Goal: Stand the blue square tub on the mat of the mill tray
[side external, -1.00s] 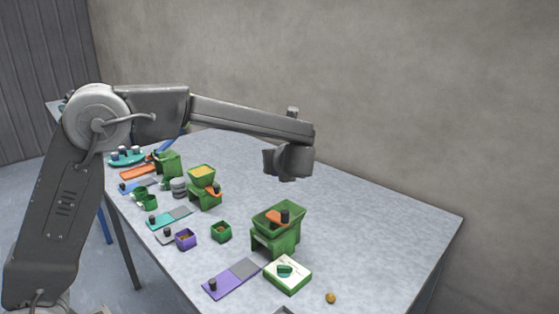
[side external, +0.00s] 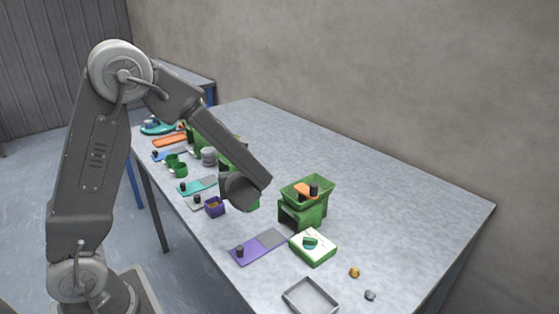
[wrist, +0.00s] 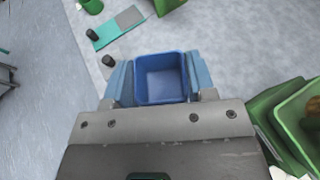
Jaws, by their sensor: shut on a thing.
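The blue square tub (wrist: 160,68) is upright between my gripper's two blue fingers in the wrist view, and its inside looks empty. My gripper (wrist: 159,80) is shut on it. In the side view my wrist (side external: 240,190) hides both tub and fingertips. Several flat trays have a grey mat and a dark knob: a purple one (side external: 247,251) at the front and a teal one (side external: 190,188) farther back, also in the wrist view (wrist: 106,37). I cannot tell which is the mill tray. A green mill (side external: 307,205) stands right of my wrist.
A purple tub (side external: 214,206) with contents stands left of my wrist. An empty grey tray (side external: 310,295) and two small lumps lie at the front.

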